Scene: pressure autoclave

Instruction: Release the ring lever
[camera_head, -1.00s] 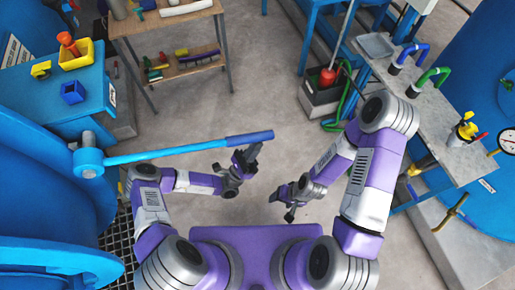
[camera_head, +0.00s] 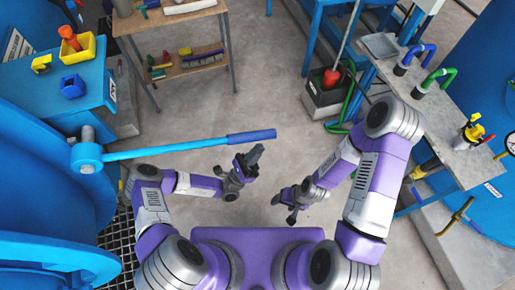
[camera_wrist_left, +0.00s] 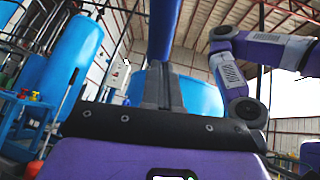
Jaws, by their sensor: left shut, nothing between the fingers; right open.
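The ring lever (camera_head: 170,148) is a long light-blue bar with a darker blue grip (camera_head: 251,137) at its right end. Its left end joins a round hub (camera_head: 86,157) beside the large blue vessel. My left gripper (camera_head: 254,155) is shut and empty, just below the grip in the head view and not around it. In the left wrist view the shut fingers (camera_wrist_left: 163,88) point up toward the blue grip (camera_wrist_left: 164,28); I cannot tell whether they touch it. My right gripper (camera_head: 283,208) is open and empty over the floor, lower and to the right.
A blue bench (camera_head: 45,100) with a yellow bin (camera_head: 78,52) stands at the left. A wooden shelf cart (camera_head: 172,28) is behind. A grey bench with pipes (camera_head: 440,120) runs along the right. The floor between is clear.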

